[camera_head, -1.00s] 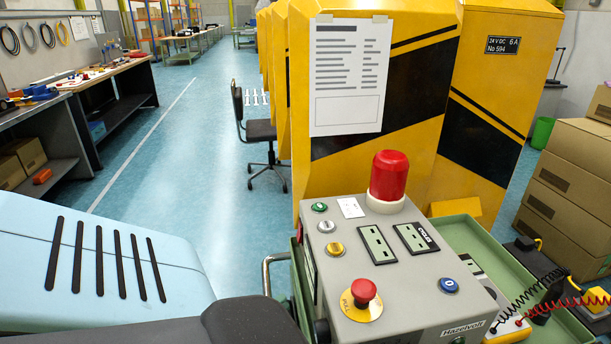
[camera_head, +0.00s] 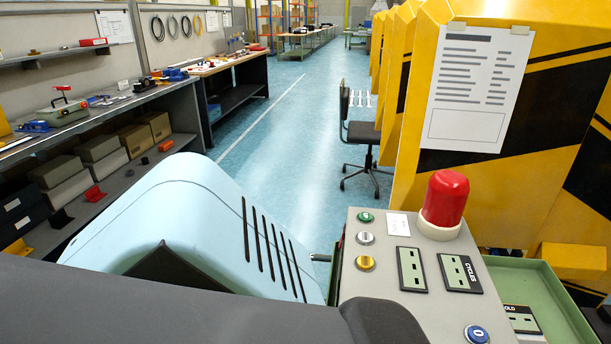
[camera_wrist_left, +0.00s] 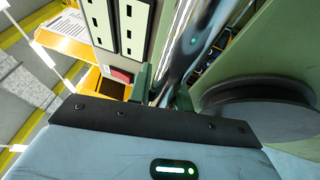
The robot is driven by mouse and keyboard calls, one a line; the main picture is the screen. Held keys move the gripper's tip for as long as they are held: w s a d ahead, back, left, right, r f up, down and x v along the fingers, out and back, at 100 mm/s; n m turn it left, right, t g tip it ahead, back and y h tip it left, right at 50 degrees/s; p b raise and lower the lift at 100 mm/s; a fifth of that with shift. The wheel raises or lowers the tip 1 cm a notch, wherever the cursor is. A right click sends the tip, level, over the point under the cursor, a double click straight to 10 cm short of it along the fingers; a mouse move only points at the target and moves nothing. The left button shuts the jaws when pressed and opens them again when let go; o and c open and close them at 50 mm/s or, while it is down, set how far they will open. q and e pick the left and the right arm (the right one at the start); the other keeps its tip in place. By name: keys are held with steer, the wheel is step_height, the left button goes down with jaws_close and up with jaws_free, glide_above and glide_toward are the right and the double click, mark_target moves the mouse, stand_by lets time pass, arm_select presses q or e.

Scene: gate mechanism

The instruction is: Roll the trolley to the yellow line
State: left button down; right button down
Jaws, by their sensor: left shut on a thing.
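The trolley is a green tray cart (camera_head: 548,292) carrying a grey control box (camera_head: 378,283) with a red beacon (camera_head: 444,200). It stands at the lower right of the head view. A bit of its chrome handle (camera_head: 321,257) shows at the box's left. In the left wrist view my left gripper (camera_wrist_left: 165,95) is shut on the chrome handle (camera_wrist_left: 190,48), near a dark round part. My own arm hides this gripper in the head view. Yellow stripes (camera_wrist_left: 30,122) on the floor show in the left wrist view; I cannot tell whether one is the task's line. My right gripper is out of view.
Yellow-and-black machine cabinets (camera_head: 425,160) stand close behind the trolley. A black chair (camera_head: 362,135) is in the aisle. Workbenches (camera_head: 160,110) line the left side. The blue floor (camera_head: 285,145) between is clear, with a white line (camera_head: 245,133).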

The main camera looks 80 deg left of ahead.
arm_select(q)
steer(key=shift+s+a, duration=0.15)
steer(key=c, duration=1.5)
jaws_free()
steer(key=shift+c, duration=0.2)
steer(key=shift+o, duration=1.2)
steer(key=shift+s, duration=0.2)
steer(key=shift+w, duration=0.1)
steer(key=shift+f, duration=0.1)
steer(key=s+f+b, duration=0.1)
steer(key=s, duration=0.6)
steer(key=shift+s+f+b, duration=0.15)
steer(key=shift+s+b, duration=0.15)
steer(key=shift+s, duration=0.1)
